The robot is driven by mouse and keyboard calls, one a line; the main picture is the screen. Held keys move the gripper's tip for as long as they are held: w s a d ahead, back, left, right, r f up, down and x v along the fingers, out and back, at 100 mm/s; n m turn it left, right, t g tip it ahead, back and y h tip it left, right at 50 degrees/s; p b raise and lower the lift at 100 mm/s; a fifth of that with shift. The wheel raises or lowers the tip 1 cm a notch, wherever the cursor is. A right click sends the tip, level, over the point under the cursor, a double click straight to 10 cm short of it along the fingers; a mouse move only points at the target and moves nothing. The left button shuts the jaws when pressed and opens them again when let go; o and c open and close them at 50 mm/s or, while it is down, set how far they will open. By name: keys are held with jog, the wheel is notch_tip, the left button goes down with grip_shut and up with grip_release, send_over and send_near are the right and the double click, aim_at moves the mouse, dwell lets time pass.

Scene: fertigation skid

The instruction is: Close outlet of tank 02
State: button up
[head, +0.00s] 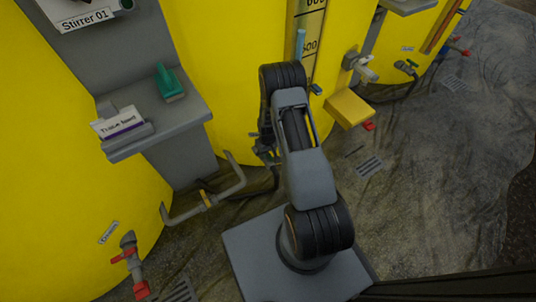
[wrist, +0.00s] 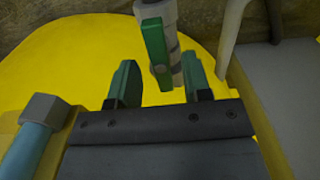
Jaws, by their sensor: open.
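In the wrist view, a green lever handle (wrist: 153,52) sits on a grey outlet pipe (wrist: 170,18) in front of a yellow tank (wrist: 80,55). My gripper (wrist: 160,85) is open, with its two green-faced fingers apart. The handle lies between and just beyond the fingertips; I cannot tell whether either touches it. In the head view, my arm reaches to the middle yellow tank (head: 230,60) and hides most of that outlet and my gripper. No tank number is readable.
A grey shelf (head: 185,118) holds a green tool (head: 169,84) and a labelled box (head: 118,122). A bent grey pipe (head: 228,190) runs low beside my arm. A red-handled outlet (head: 125,257) is at lower left. A yellow block (head: 349,107) juts out at right.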

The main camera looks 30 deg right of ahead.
jog(key=shift+f, duration=0.55)
jog(key=shift+c, duration=0.2)
grip_shut()
